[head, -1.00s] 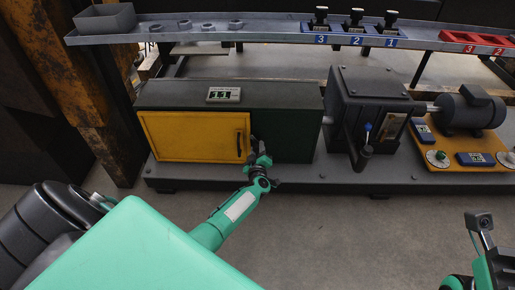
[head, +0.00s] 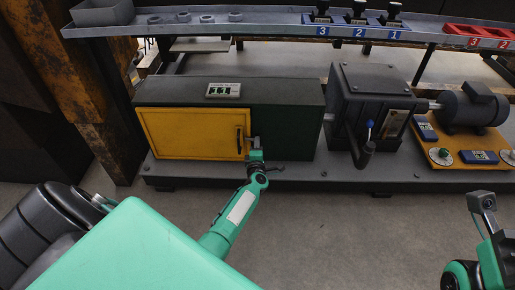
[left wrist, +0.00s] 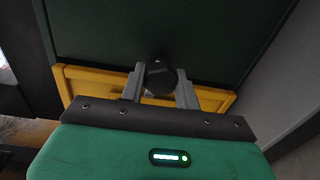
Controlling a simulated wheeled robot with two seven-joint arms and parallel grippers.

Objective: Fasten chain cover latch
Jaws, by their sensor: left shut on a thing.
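The yellow chain cover (head: 190,135) sits flush in the front of the dark green housing (head: 290,120) and looks closed. A dark upright handle (head: 239,141) is near its right edge. My left gripper (head: 255,150) is at the cover's right edge. In the left wrist view my left gripper (left wrist: 160,88) is shut on a dark knob-like latch (left wrist: 160,76), at the border between the yellow cover (left wrist: 85,82) and the green housing (left wrist: 130,30). The latch is mostly hidden by the gripper in the head view. My right arm shows at the lower right; its fingertips cannot be made out.
A dark gearbox (head: 375,90) with a blue-tipped lever (head: 370,124) stands right of the housing. A motor (head: 470,105) is at the far right. A grey shelf (head: 270,30) with nuts and numbered blue and red holders runs along the back. The floor in front is clear.

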